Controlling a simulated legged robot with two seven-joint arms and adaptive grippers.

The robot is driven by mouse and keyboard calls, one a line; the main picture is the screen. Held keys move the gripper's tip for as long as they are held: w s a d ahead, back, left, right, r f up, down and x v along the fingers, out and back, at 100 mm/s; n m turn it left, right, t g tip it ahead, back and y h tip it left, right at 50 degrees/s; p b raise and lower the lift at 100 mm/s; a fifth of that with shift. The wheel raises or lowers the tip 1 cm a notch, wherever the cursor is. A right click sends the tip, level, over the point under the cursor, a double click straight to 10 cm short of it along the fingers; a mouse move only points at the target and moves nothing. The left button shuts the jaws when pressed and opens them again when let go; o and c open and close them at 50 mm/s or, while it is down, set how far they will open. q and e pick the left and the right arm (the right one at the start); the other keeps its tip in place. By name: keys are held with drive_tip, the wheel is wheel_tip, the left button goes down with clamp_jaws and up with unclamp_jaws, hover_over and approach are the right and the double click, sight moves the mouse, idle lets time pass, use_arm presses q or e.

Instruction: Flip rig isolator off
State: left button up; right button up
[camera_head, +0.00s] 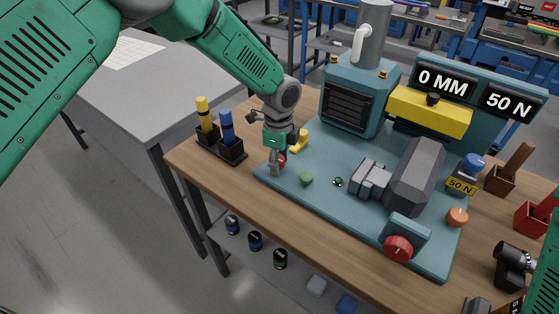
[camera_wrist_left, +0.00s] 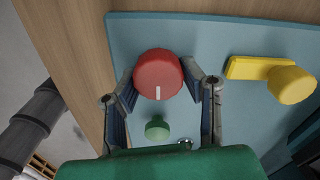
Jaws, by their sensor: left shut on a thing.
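A red round knob (camera_wrist_left: 158,76) with a white line mark sits on the teal rig plate (camera_wrist_left: 125,35), with its line pointing toward the bottom of the wrist view. In the head view the same knob (camera_head: 282,159) is partly hidden by my left gripper (camera_head: 276,161). The left gripper reaches down with a finger on each side of the knob and is shut on it; both fingers also show in the wrist view (camera_wrist_left: 162,85). A second red knob (camera_head: 398,248) with a mark is on a teal box at the plate's front. My right gripper is not visible.
Close to the held knob are a yellow handle (camera_head: 299,141) and a green button (camera_head: 306,179). A black holder (camera_head: 231,152) with yellow and blue tools stands to the left. A grey clamped block (camera_head: 417,176) and displays reading 0 MM and 50 N are to the right.

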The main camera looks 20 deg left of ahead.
use_arm(q)
drive_tip(key=shift+w+a, duration=0.15)
drive_tip(key=shift+a, duration=0.1)
drive_tip(key=n, duration=0.3)
drive_tip(key=shift+n, duration=0.4)
drive_tip(key=n, duration=0.5)
drive_tip(key=shift+w+a+n, duration=0.1)
drive_tip(key=shift+n, duration=0.2)
drive_tip(key=n, duration=0.6)
drive_tip(key=shift+f+n, duration=0.1)
drive_tip(key=shift+n, duration=0.2)
drive_tip(key=shift+s+n, duration=0.2)
drive_tip(key=shift+n, duration=0.6)
drive_tip(key=shift+s+f, duration=0.1)
drive_tip(key=shift+f, duration=0.05)
drive_tip(key=o, duration=1.1)
drive_tip(key=shift+o, duration=0.2)
